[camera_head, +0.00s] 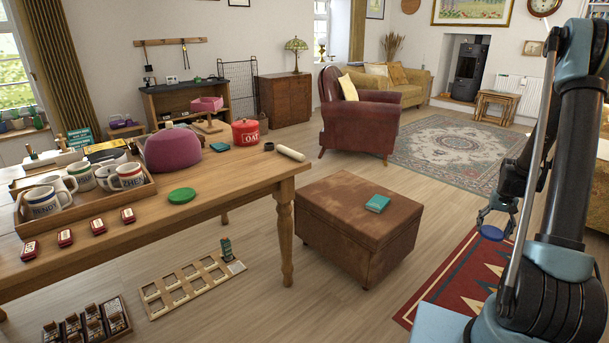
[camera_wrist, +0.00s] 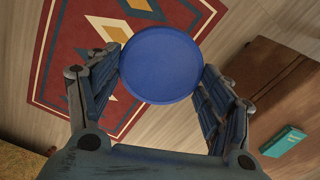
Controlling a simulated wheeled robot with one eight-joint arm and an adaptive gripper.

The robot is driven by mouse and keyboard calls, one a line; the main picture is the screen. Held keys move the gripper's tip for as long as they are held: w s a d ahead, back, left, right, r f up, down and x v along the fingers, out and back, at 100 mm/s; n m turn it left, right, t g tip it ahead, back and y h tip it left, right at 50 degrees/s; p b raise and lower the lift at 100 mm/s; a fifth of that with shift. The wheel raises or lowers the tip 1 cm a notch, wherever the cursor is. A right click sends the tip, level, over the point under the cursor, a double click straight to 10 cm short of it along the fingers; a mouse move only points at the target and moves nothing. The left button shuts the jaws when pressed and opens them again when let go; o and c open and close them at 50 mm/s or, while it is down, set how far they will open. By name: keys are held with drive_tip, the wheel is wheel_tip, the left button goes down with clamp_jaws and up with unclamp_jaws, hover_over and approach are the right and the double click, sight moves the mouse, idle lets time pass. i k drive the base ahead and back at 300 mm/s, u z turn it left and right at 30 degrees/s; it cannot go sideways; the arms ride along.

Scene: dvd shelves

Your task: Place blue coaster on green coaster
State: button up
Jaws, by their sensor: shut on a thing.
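The blue coaster (camera_wrist: 161,65) is a flat round disc held between the fingers of my gripper (camera_wrist: 161,78) in the wrist view. In the head view my gripper (camera_head: 493,224) is at the right, with the blue coaster (camera_head: 491,233) under its fingers, above the floor and rug. The green coaster (camera_head: 182,195) lies flat on the wooden table at the left, in front of the pink-purple rounded object. My gripper is far to the right of the green coaster, beyond the brown ottoman. The green coaster is not in the wrist view.
The wooden table (camera_head: 240,178) bears a tray of mugs (camera_head: 85,205), small red boxes, a red tin (camera_head: 246,132) and a pale roller (camera_head: 290,152). The brown ottoman (camera_head: 350,225) with a teal book (camera_head: 377,203) stands between my gripper and the table.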

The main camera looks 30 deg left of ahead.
sight(181, 193)
drive_tip(key=z, duration=0.05)
drive_tip(key=k, duration=0.55)
drive_tip(key=u, duration=1.65)
